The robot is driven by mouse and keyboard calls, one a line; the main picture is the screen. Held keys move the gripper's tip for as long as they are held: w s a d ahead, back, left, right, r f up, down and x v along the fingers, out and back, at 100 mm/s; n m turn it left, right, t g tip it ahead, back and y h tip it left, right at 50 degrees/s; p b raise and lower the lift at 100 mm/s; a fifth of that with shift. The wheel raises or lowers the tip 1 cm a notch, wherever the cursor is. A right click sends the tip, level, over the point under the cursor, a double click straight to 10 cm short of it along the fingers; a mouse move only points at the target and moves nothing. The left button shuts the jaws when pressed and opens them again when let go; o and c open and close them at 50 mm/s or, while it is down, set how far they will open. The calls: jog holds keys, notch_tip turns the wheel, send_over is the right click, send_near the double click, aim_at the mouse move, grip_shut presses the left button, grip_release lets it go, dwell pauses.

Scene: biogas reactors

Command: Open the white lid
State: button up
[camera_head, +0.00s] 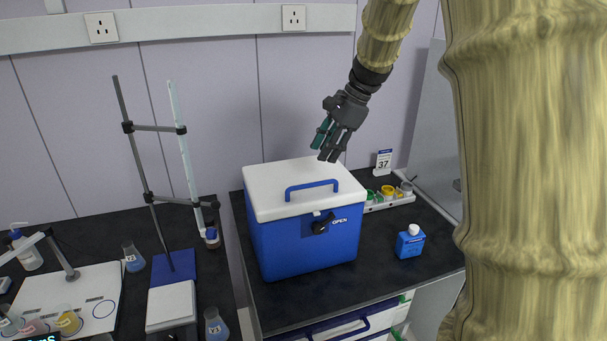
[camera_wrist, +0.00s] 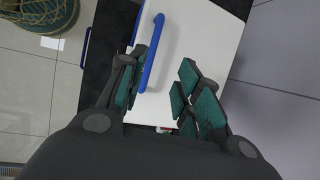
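The white lid (camera_head: 270,185) is closed flat on top of the blue cooler box (camera_head: 290,247), which stands on the black bench. A blue handle (camera_head: 312,187) lies along the lid's front part, and a black latch marked OPEN (camera_head: 321,225) is on the box's front face. My gripper (camera_head: 328,151) is above the lid's back right area, pointing down, apart from it. In the wrist view the lid (camera_wrist: 196,45) and the blue handle (camera_wrist: 151,55) show below the fingers.
A small blue bottle (camera_head: 410,242) stands right of the box. A white rack with coloured caps (camera_head: 387,196) and a sign marked 37 (camera_head: 383,162) are behind it. A stand with a burette (camera_head: 183,140) and flasks are on the left bench. The wall is close behind.

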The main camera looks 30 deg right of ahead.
aim_at(312, 185)
jog(key=p+x, duration=0.1)
jog(key=x, duration=0.1)
jog(key=p+x, duration=0.1)
jog(key=x, duration=0.2)
jog(key=p+x, duration=0.1)
jog(key=x, duration=0.2)
jog(key=shift+s, duration=0.35)
jog(key=shift+s+a+f, duration=0.3)
jog(key=shift+f, duration=0.25)
jog(key=shift+w+f, duration=0.3)
jog(key=shift+w, duration=0.05)
jog(key=shift+s+r, duration=0.15)
jog(key=shift+s, duration=0.05)
jog(key=c, duration=0.4)
grip_shut()
